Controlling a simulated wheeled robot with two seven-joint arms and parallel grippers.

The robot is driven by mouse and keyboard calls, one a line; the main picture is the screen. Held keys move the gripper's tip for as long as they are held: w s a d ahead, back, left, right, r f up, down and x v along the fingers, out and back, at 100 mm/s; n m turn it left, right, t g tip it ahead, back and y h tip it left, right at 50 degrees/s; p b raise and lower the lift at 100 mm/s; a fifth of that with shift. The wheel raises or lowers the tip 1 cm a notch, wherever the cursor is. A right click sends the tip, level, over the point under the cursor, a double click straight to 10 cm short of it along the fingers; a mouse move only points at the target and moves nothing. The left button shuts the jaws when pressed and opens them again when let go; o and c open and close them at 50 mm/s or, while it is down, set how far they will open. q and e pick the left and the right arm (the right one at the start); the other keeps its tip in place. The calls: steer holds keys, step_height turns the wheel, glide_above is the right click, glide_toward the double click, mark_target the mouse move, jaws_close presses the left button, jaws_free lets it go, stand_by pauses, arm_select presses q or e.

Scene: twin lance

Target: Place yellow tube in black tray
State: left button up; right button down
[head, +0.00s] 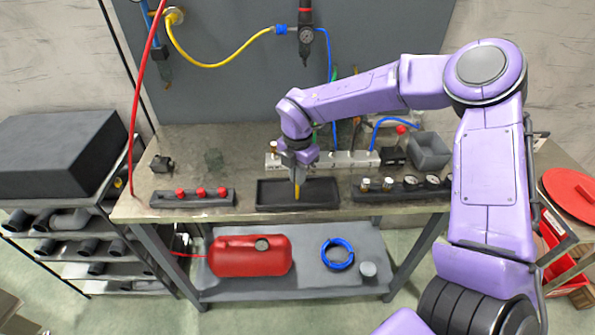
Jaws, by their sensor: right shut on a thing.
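My right gripper (297,174) points down over the black tray (270,203) on the bench. It is shut on the yellow tube (297,191), which hangs upright below the fingers. The tube's lower end is over or inside the tray; I cannot tell whether it touches the tray floor. The upper part of the tube is hidden by the gripper. The rest of the tray looks empty. My left gripper is not in view.
Left of the tray is a rack with red-topped parts (201,192); right is a rack with gauges (409,186). A white manifold block (350,159) stands behind. A grey bin (429,150) is at the back right. A red hose (143,85) hangs at left.

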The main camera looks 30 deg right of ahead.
steer(key=shift+s+a+f, duration=0.1)
steer(key=shift+f, duration=0.05)
steer(key=c, duration=1.2)
jaws_free()
steer(key=shift+c, duration=0.2)
steer(key=shift+r, duration=0.4)
step_height(320, 180, up, 12)
steer(key=b, duration=0.2)
steer(key=shift+f, duration=0.15)
